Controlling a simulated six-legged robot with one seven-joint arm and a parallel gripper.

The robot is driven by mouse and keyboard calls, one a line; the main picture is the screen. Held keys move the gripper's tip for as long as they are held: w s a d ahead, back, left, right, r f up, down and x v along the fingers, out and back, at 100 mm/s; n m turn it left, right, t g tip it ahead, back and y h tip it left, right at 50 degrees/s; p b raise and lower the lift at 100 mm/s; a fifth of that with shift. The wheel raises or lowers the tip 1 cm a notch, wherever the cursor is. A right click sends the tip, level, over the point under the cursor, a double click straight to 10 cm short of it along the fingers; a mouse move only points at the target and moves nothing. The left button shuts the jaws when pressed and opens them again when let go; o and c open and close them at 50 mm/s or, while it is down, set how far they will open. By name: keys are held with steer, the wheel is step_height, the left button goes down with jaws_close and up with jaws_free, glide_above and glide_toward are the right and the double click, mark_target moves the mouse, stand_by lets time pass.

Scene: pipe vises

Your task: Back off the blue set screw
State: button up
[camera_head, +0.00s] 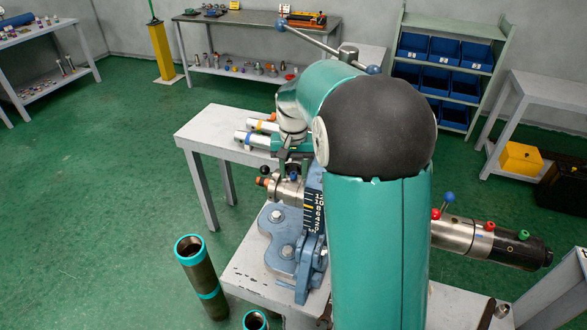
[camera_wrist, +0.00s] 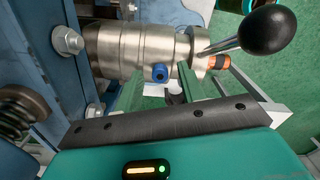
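The blue set screw (camera_wrist: 159,74) sticks out from the lower side of a stepped steel cylinder (camera_wrist: 125,50) in the wrist view. The cylinder also shows in the head view (camera_head: 287,190), left of my arm, on the blue vise (camera_head: 285,250). My gripper (camera_wrist: 172,92) is at the cylinder, with its black bar across the lower wrist view. The set screw is close in front of it, and I see no clear contact. In the head view my arm partly hides the vise and the gripper.
A lever with a black ball (camera_wrist: 267,30) and an orange-tipped screw (camera_wrist: 218,62) are right of the set screw. A T-handle (camera_head: 320,42) shows above my arm. A steel and black cylinder (camera_head: 490,241) juts out at right. Upright pipes (camera_head: 200,275) stand at lower left.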

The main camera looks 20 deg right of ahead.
mark_target(294, 173)
steer(key=shift+r, duration=0.2)
step_height(294, 173, up, 14)
steer(key=shift+f, duration=0.2)
stand_by(0.6)
steer(key=s+a+r+n+t, duration=0.1)
steer(key=s+a, duration=0.3)
steer(key=s, duration=0.3)
steer(key=s+a+r+n+t, duration=0.1)
steer(key=s+a+n+t, duration=0.1)
steer(key=s+a, duration=0.35)
steer(key=s+a+f+n+t, duration=0.1)
steer(key=s+f, duration=0.1)
steer(key=s, duration=0.4)
steer(key=s+f+n+t, duration=0.1)
steer(key=s+f, duration=0.2)
steer(key=s, duration=0.3)
steer(key=shift+s+a+t, duration=0.3)
steer(key=shift+a, duration=0.05)
